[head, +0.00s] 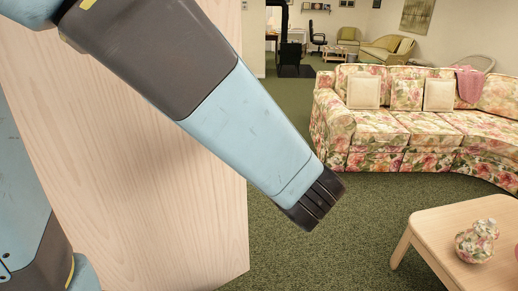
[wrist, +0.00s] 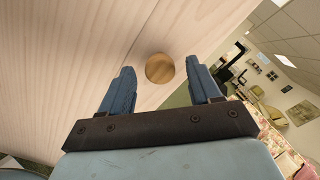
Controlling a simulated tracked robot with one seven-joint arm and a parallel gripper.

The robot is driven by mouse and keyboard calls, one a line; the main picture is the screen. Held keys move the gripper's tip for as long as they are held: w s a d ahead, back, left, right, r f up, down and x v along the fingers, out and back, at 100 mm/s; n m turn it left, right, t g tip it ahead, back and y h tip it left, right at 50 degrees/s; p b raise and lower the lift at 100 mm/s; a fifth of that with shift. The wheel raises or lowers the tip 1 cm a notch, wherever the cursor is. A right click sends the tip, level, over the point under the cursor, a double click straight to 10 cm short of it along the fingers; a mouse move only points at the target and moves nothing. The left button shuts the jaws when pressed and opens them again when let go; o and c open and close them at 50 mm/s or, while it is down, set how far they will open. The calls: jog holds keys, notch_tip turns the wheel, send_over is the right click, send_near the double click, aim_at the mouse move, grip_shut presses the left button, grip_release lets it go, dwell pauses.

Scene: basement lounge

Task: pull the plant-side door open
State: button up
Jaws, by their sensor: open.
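In the wrist view a pale wooden door front (wrist: 215,22) fills the upper left, with a thin seam running down it. A round wooden knob (wrist: 160,68) sits on it near the seam. My gripper (wrist: 159,66) is open, with one blue finger on each side of the knob as seen from the wrist. Nothing is visibly gripped, and I cannot tell whether the fingers reach around the knob or stop short of it. In the head view a pale wooden panel (head: 200,210) stands at the left behind my arm; the knob and my fingers do not show there. No plant is clearly visible.
A floral sofa (head: 375,128) with cushions stands across the green carpet (head: 290,255). A low wooden table (head: 430,228) with a floral round vase (head: 477,243) is at lower right. Carpet is clear between panel, sofa and table. Armchairs (head: 388,48) stand farther back.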

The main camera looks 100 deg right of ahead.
jog(key=v, duration=1)
jog(key=shift+s+a, duration=0.25)
jog(key=shift+c, duration=0.4)
